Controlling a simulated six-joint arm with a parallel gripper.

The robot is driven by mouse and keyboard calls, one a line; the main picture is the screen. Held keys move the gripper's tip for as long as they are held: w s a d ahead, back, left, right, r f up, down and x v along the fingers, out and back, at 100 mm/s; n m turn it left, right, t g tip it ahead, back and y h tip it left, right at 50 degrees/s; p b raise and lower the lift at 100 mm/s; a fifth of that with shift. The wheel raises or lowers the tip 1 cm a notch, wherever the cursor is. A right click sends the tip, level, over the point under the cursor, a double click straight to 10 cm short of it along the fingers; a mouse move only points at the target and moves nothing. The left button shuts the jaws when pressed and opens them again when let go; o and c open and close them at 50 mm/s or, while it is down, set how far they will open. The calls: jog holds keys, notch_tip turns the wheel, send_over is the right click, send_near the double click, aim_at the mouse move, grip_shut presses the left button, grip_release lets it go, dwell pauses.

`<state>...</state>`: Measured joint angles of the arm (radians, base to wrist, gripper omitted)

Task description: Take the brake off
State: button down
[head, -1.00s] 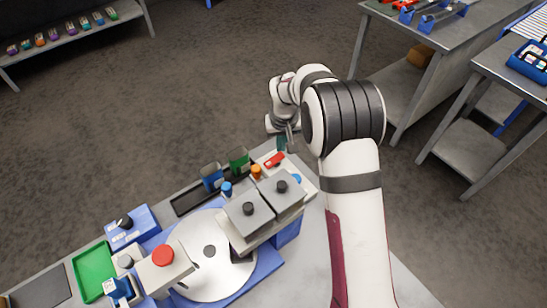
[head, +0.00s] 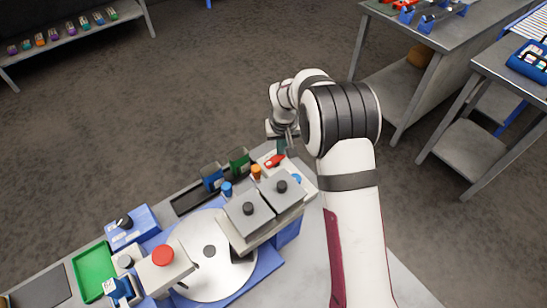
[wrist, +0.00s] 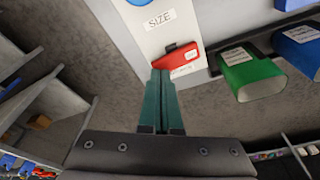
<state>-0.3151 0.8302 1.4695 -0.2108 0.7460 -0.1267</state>
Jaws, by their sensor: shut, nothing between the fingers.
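A red lever (wrist: 177,59) with a small dark tab and a printed label sits on a white panel (wrist: 150,38) in the wrist view. The label is too small to read surely, so I cannot tell whether this is the brake. The lever also shows near the far end of the machine in the head view (head: 274,161). My gripper (wrist: 160,76) has its green fingers together, empty, with the tips at the lever's near left edge. I cannot tell whether they touch it. In the head view my gripper (head: 286,145) is just beyond the lever, partly hidden by my arm.
Beside the lever are a green bin (wrist: 252,79), a blue bin (wrist: 300,48) and an orange knob (head: 256,171). A panel labelled SIZE adjoins it. Grey lidded boxes (head: 248,214), a turntable (head: 212,275) and a red button (head: 162,255) stand nearer. Side tables are at right.

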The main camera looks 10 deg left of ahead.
aim_at(282, 156)
jog(key=shift+f, duration=0.7)
jog(key=shift+r, duration=3.55)
jog(key=shift+s+d+r, duration=0.15)
jog(key=shift+s+r, duration=0.05)
jog(key=shift+r, duration=0.05)
jog(key=s+d+r+m+g, duration=0.1)
jog(key=s+d+r+m, duration=0.1)
jog(key=s+d+r, duration=0.35)
jog(key=s+d+r+m, duration=0.2)
jog(key=s, duration=0.7)
jog(key=s+d+r+m+g, duration=0.1)
jog(key=s+d+r+m, duration=0.2)
jog(key=s, duration=0.5)
jog(key=s+d+m+y, duration=0.1)
jog(key=s, duration=1.2)
jog(key=shift+s+d+f+m, duration=0.2)
jog(key=shift+d+f+m, duration=0.05)
jog(key=shift+m, duration=0.05)
jog(key=c, duration=1.6)
grip_release()
